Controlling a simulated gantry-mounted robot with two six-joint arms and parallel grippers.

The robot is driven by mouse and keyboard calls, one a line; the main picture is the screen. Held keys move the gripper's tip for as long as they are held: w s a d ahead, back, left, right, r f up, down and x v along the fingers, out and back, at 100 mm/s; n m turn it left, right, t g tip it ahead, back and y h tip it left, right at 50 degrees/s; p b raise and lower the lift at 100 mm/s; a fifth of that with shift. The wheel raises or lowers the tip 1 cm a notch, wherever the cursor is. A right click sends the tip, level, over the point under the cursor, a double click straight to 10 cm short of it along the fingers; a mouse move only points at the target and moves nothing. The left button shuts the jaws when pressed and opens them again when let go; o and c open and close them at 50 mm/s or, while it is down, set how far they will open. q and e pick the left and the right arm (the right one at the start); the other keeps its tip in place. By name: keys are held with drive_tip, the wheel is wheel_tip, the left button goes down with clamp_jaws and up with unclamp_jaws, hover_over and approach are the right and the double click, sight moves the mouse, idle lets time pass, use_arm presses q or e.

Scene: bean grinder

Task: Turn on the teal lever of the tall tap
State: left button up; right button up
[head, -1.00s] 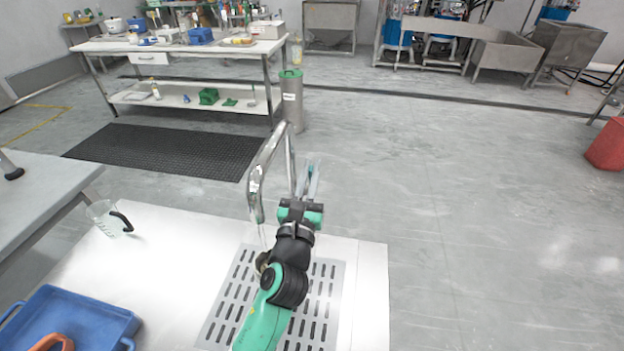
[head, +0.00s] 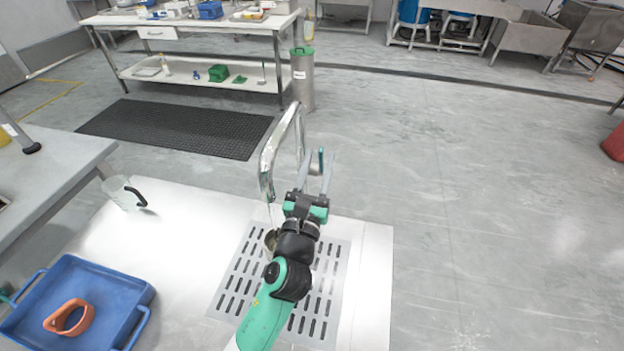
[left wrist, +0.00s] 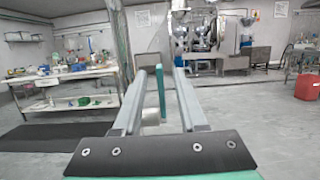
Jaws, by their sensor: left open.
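The tall chrome tap (head: 268,165) rises from the white counter in the head view and bends over in a square arch. Its teal lever (head: 321,160) stands upright just right of the tap. My left gripper (head: 319,160) is open at the tap's right side, with a finger on each side of the lever in the picture. In the left wrist view, the lever (left wrist: 161,92) also shows upright between the two spread fingers, with gaps on both sides. I cannot tell whether the lever lies fully within the jaws' depth. My left arm hides the tap's base. My right gripper is not in view.
A slotted drain plate (head: 335,290) lies under my arm. A clear jug (head: 120,194) stands at the counter's left, and a blue tray (head: 120,285) with an orange ring-shaped thing (head: 70,317) is at front left. The floor right of the counter is clear.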

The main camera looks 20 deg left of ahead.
use_arm(q)
drive_tip(key=p+v, duration=0.1)
drive_tip(key=v, duration=0.8)
drive_tip(key=shift+p, duration=0.3)
